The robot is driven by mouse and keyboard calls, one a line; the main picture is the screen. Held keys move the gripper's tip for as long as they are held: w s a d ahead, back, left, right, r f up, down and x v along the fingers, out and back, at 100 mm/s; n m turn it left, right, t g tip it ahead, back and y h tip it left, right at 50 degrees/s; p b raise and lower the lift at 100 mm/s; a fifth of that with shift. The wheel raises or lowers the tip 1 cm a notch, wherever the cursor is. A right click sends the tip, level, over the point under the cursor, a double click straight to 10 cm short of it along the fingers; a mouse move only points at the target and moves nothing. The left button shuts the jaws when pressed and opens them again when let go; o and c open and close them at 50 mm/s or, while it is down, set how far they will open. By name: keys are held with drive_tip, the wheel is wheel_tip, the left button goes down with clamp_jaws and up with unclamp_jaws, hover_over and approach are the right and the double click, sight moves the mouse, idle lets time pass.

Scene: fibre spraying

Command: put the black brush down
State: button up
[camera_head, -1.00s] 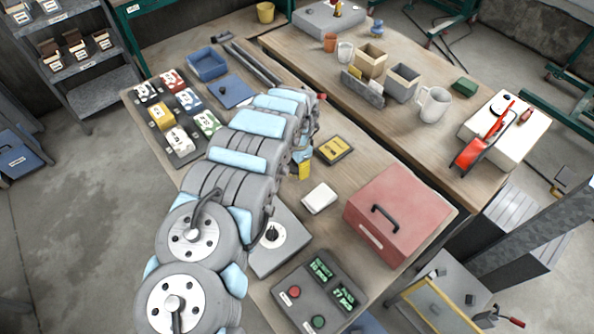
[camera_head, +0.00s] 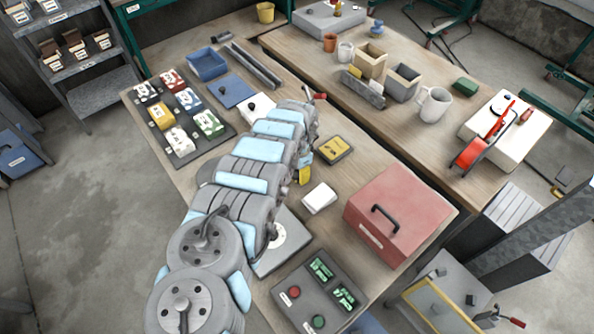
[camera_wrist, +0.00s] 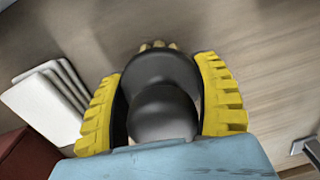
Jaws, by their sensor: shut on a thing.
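The black brush (camera_wrist: 163,105) is in the wrist view between the yellow ridged fingers of my gripper (camera_wrist: 162,98). My gripper is shut on its rounded black body, and a few tan bristle tips (camera_wrist: 158,45) show at its far end. Wooden tabletop (camera_wrist: 260,60) lies beyond it; I cannot tell whether the brush touches it. In the head view my arm hides the brush, and only a bit of yellow finger (camera_head: 305,174) shows beside the arm, left of the white pad.
The white pad (camera_head: 320,198) and red box (camera_head: 400,213) stand right of my gripper, with a yellow-black box (camera_head: 334,149) behind. A control panel (camera_head: 319,292) is at the front. A tray of coloured blocks (camera_head: 182,120) is at left. Bare tabletop shows around the pad.

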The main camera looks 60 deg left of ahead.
drive_tip(key=o, duration=1.2)
drive_tip(key=shift+w+a+r, duration=0.1)
drive_tip(key=shift+r, duration=0.55)
drive_tip(key=shift+w+d+r, duration=0.1)
drive_tip(key=shift+r, duration=2.6)
drive_tip(key=shift+w+d+r, duration=0.1)
drive_tip(key=shift+r, duration=2.7)
